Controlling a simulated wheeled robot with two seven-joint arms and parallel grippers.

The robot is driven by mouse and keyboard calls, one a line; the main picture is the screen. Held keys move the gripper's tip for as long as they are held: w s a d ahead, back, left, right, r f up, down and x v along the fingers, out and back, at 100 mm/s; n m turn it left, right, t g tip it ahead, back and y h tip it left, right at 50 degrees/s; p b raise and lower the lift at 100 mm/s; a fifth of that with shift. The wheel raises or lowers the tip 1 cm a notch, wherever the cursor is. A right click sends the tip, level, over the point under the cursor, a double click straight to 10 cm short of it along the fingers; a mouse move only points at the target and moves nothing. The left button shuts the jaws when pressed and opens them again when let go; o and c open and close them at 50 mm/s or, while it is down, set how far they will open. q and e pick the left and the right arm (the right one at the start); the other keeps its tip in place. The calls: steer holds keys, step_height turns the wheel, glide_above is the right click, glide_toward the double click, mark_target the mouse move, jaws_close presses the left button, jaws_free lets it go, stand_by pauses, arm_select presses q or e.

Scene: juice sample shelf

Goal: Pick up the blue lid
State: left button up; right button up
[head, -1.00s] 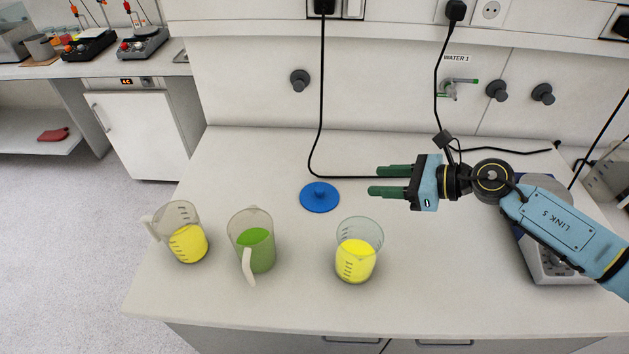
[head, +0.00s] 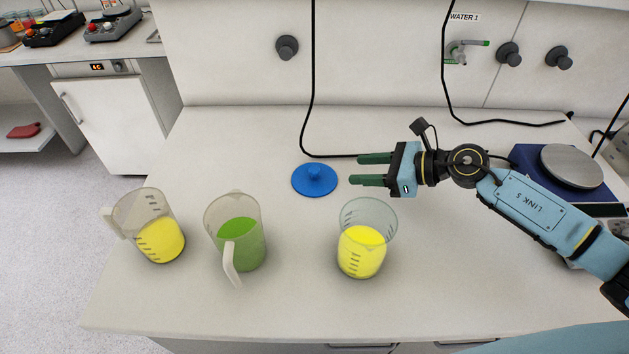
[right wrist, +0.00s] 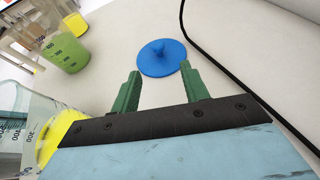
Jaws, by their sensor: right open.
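The blue lid (head: 314,180) is a round disc with a knob on top, lying flat on the white counter behind the beakers. My right gripper (head: 361,170) is open and empty just to the right of the lid, its green fingers pointing left toward it. In the right wrist view the lid (right wrist: 161,57) lies ahead of the fingertips (right wrist: 160,72), roughly between them, with a gap from the fingers that I cannot judge exactly. My left gripper is out of view.
A beaker of yellow juice (head: 362,250) stands in front of the right gripper. A green juice jug (head: 240,250) and a yellow juice jug (head: 158,240) stand to the left. A black cable (head: 306,120) runs behind the lid. A scale (head: 572,166) stands at the right.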

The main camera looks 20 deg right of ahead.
mark_target(316, 169)
steer(key=x, duration=0.6)
steer(key=shift+w+a, duration=0.2)
steer(key=shift+a, duration=0.1)
steer(key=shift+p+x, duration=0.6)
steer(key=shift+x, duration=2.1)
steer(key=shift+s+a+r, duration=0.15)
steer(key=shift+c, duration=0.5)
jaws_close()
